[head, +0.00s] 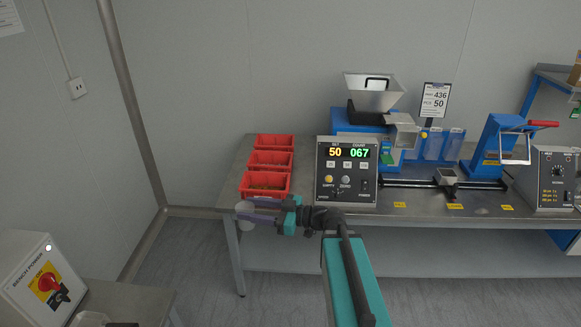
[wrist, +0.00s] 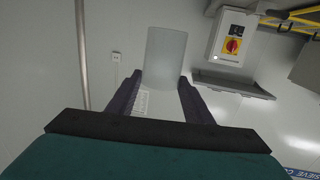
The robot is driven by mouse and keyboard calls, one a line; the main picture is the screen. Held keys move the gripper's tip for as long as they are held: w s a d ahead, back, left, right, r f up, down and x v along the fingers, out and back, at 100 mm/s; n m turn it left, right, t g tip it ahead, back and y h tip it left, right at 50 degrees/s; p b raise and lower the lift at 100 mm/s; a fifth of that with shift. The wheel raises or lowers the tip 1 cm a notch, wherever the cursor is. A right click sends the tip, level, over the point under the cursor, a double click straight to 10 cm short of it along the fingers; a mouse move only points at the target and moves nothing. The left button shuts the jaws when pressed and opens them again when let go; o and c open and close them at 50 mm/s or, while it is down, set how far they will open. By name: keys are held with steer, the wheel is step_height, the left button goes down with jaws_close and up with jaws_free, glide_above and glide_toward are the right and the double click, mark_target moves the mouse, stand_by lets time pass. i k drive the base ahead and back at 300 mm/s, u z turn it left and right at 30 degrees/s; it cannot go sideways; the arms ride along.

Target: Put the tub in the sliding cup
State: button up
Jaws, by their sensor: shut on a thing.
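The tub (wrist: 166,50) is a frosted, translucent cylinder held between the dark fingers of my gripper (wrist: 165,85) in the wrist view. In the head view my gripper (head: 250,210) points left, shut on the tub (head: 246,225), off the front left corner of the bench; the fingers partly hide the tub. The sliding cup (head: 447,176) is a small grey holder on a dark horizontal rail at the right of the bench, well to the right of my gripper. Its inside is too small to make out.
Three red bins (head: 265,184) stand at the bench's left. A counter box (head: 347,172) reads 50 and 067. Behind it is a blue feeder with a metal hopper (head: 373,94). A blue press with a red handle (head: 542,124) stands right. A bench power box (head: 42,280) is at lower left.

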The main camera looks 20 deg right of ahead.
mark_target(445, 180)
steer(key=z, duration=0.05)
steer(key=k, duration=0.65)
steer(key=z, duration=0.6)
steer(key=i, duration=1.3)
steer(key=z, duration=0.1)
